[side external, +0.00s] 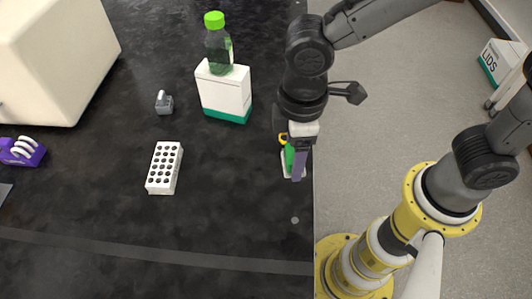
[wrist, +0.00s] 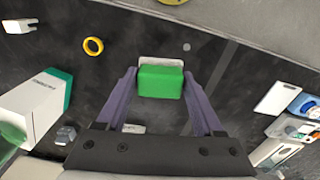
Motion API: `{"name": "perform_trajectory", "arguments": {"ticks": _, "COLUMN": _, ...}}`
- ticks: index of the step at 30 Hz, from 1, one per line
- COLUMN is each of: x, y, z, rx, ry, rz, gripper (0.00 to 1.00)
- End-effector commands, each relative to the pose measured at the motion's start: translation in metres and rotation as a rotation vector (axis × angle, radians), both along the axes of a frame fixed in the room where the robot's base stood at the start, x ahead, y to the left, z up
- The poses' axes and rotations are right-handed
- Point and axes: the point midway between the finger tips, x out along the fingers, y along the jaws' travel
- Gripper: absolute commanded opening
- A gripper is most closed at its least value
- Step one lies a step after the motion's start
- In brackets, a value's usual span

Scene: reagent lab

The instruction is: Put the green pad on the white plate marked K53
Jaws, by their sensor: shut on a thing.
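The green pad (wrist: 160,83) is a small block held between the purple fingers of my gripper (wrist: 160,76) in the wrist view. It also shows as a green patch beside a finger in the side external view (side external: 289,157). A white plate (wrist: 161,62) lies just beyond the pad in the wrist view, partly hidden by it. In the side external view the plate (side external: 286,171) is under my gripper (side external: 295,170), near the right table edge. I cannot read any marking on it, and I cannot tell whether the pad touches it.
A yellow ring (wrist: 93,46) lies near the plate. A white and green box (side external: 223,92), a green-capped bottle (side external: 217,45), a grey item (side external: 164,102) and a white holed block (side external: 164,167) stand to the left. Another flat white piece (wrist: 278,95) lies right in the wrist view.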

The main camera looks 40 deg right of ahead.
Motion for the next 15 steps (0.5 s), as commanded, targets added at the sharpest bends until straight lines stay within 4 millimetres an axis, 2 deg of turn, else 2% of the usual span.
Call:
{"name": "perform_trajectory", "arguments": {"ticks": 8, "x": -0.006, "y": -0.006, "z": 0.004, "rx": -0.01, "ry": 0.011, "rz": -0.011, "gripper": 0.14}}
{"name": "perform_trajectory", "arguments": {"ticks": 11, "x": 0.003, "y": 0.003, "z": 0.018, "rx": -0.002, "ry": 0.002, "rz": -0.029, "gripper": 0.14}}
{"name": "perform_trajectory", "arguments": {"ticks": 15, "x": 0.035, "y": 0.028, "z": 0.039, "rx": 0.006, "ry": -0.005, "rz": -0.068, "gripper": 0.14}}
